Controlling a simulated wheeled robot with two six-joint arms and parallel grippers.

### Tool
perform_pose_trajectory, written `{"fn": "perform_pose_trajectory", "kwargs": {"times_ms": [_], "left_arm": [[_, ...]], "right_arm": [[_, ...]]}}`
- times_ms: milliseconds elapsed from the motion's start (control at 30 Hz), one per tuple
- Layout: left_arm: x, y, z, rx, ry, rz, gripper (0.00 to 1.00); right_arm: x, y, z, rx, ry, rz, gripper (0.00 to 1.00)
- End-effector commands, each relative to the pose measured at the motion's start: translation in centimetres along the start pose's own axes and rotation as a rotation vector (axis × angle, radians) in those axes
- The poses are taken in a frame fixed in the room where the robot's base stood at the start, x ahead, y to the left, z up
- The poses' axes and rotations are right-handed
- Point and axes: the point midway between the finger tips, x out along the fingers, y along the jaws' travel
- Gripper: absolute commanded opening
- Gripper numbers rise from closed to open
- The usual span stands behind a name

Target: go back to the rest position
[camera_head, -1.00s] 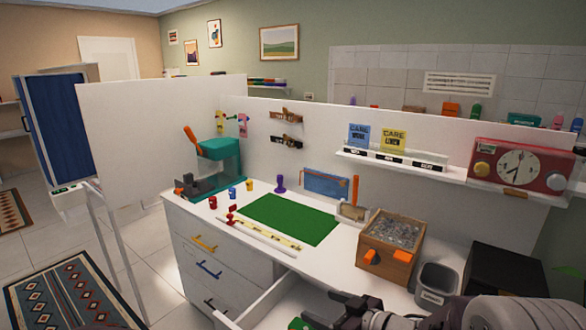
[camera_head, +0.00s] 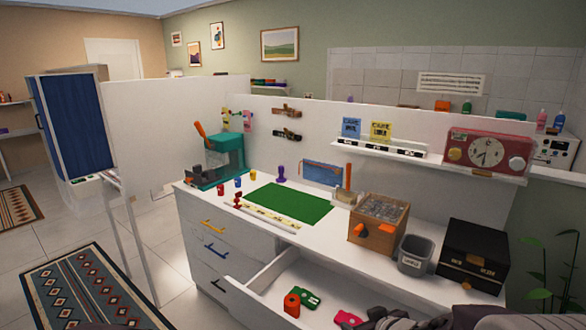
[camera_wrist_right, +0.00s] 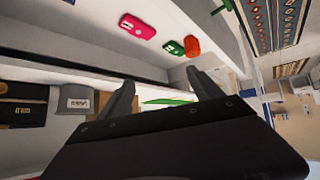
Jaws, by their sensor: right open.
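My right gripper (camera_head: 385,318) shows only in part at the bottom edge of the head view, over the front of the open drawer. In the right wrist view its two dark fingers (camera_wrist_right: 161,92) are spread apart with nothing between them. My left gripper is not in view.
The white counter carries a green mat (camera_head: 288,204), a wooden box (camera_head: 378,238), a grey bin (camera_head: 414,256) and a black case (camera_head: 473,254). A patterned rug (camera_head: 85,290) lies on the open floor at left.

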Motion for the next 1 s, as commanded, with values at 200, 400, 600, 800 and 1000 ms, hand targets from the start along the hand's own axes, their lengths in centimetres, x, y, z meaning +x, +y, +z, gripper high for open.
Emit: {"fn": "perform_pose_trajectory", "kwargs": {"times_ms": [200,400,600,800,1000], "left_arm": [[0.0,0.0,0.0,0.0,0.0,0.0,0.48],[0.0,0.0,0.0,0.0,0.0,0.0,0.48],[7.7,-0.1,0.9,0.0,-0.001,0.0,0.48],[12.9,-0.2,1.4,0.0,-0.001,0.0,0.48],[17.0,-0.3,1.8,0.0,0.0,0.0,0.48]], "right_arm": [[-2.6,0.6,7.0,0.141,-0.293,0.102,0.75],[-7.2,-3.6,13.9,0.31,-0.613,0.054,0.75],[-2.4,-5.0,20.4,0.323,-0.652,0.046,0.75],[0.8,-6.0,24.7,0.332,-0.681,0.04,0.75],[3.3,-6.8,28.3,0.339,-0.706,0.035,0.75]]}}
